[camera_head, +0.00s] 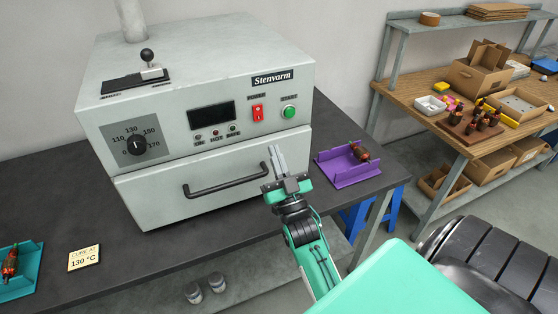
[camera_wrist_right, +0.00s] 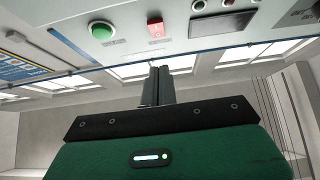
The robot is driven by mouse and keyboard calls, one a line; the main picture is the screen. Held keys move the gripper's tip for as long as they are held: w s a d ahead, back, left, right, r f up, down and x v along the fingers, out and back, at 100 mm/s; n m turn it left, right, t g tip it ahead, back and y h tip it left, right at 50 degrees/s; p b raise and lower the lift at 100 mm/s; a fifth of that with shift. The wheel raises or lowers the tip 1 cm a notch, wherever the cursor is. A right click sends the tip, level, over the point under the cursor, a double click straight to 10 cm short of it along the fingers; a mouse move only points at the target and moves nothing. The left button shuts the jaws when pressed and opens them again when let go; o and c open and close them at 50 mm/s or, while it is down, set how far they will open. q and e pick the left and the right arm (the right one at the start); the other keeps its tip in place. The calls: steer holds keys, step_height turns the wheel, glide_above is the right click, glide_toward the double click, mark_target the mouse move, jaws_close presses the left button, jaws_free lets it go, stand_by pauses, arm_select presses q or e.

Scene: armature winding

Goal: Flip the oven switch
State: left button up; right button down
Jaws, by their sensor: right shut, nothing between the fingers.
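The oven (camera_head: 210,170) is a grey box labelled Stenvarm on the dark bench. Its red power switch (camera_head: 258,113) is on the upper right of the front panel, left of the green start button (camera_head: 289,112). My right gripper (camera_head: 275,152) is shut and empty, in front of the oven below the switch, its fingers pointing up. In the right wrist view the shut fingers (camera_wrist_right: 157,80) point toward the red switch (camera_wrist_right: 155,28), with a gap between them. The green button (camera_wrist_right: 101,31) shows there too. My left gripper is not in view.
A temperature dial (camera_head: 137,146) and a drawer handle (camera_head: 226,187) are on the oven front. A purple tray (camera_head: 345,172) holding an armature stands right of the oven. A teal tray (camera_head: 28,284) and a 130 °C card (camera_head: 84,258) lie at left.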

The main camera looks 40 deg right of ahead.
mark_target(259, 117)
steer(key=w+r+p, duration=0.1)
steer(key=w, duration=0.1)
steer(key=w+d+p, duration=0.1)
steer(key=w, duration=0.2)
steer(key=w+r+p, duration=0.1)
steer(key=w, duration=0.1)
steer(key=shift+w+d+r, duration=0.3)
steer(key=shift+w+d, duration=0.05)
steer(key=shift+d, duration=0.05)
steer(key=shift+w+f+t+b, duration=0.3)
steer(key=shift+f+b, duration=0.1)
steer(key=shift+b, duration=0.65)
steer(key=shift+d+r, duration=0.1)
steer(key=shift+r, duration=0.15)
